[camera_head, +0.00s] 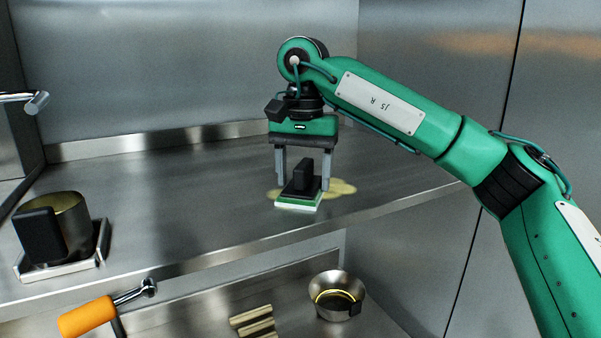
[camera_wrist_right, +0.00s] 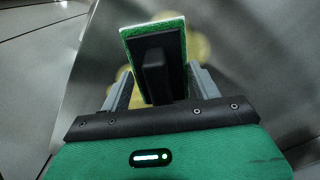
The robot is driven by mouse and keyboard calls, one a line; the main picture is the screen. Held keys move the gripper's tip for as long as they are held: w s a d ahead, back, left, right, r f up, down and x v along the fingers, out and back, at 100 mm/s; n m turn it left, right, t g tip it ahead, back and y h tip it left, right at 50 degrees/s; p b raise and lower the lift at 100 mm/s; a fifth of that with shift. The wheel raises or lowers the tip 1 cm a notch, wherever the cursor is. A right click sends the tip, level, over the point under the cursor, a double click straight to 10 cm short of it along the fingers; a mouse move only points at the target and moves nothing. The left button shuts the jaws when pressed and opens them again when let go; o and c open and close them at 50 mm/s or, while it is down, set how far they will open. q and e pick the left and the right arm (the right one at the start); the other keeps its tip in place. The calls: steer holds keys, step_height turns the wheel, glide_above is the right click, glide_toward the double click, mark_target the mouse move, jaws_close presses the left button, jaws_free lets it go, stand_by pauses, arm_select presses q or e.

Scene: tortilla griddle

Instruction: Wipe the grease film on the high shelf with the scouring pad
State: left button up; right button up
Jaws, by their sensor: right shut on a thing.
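My right gripper (camera_head: 302,180) is shut on the black handle of the scouring pad (camera_head: 298,203), which has a green body and a pale edge. The pad is down at the high shelf (camera_head: 190,190), over the yellowish grease film (camera_head: 341,188). The film shows on both sides of the pad; the part beneath it is hidden. The wrist view shows the pad (camera_wrist_right: 135,30) between the fingers of my right gripper (camera_wrist_right: 162,85), with yellow film (camera_wrist_right: 199,47) beyond it. I cannot tell whether the pad touches the shelf. My left gripper is not in view.
A metal pot with a black handle (camera_head: 40,236) sits in a holder at the shelf's left. Below the shelf's front edge are an orange-handled tool (camera_head: 87,317), a steel bowl (camera_head: 337,283) and several tan strips (camera_head: 252,322). The shelf between pot and pad is clear.

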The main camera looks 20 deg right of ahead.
mark_target(336, 187)
steer(key=shift+d, duration=0.15)
steer(key=d, duration=0.2)
steer(key=w+d+p, duration=0.1)
steer(key=d, duration=0.1)
steer(key=shift+d+p, duration=0.1)
steer(key=shift+p, duration=0.2)
steer(key=shift+d, duration=0.25)
steer(key=shift+w+d+f, duration=0.1)
steer(key=shift+w+d, duration=0.05)
steer(key=shift+d, duration=0.75)
steer(key=shift+w+d, duration=0.15)
steer(key=shift+d, duration=0.75)
steer(key=shift+s+a+f, duration=0.1)
steer(key=shift+s+a, duration=0.05)
steer(key=shift+a, duration=0.6)
steer(key=shift+s+a, duration=0.15)
steer(key=shift+a, duration=0.75)
steer(key=shift+s+a, duration=0.1)
steer(key=shift+a, duration=0.75)
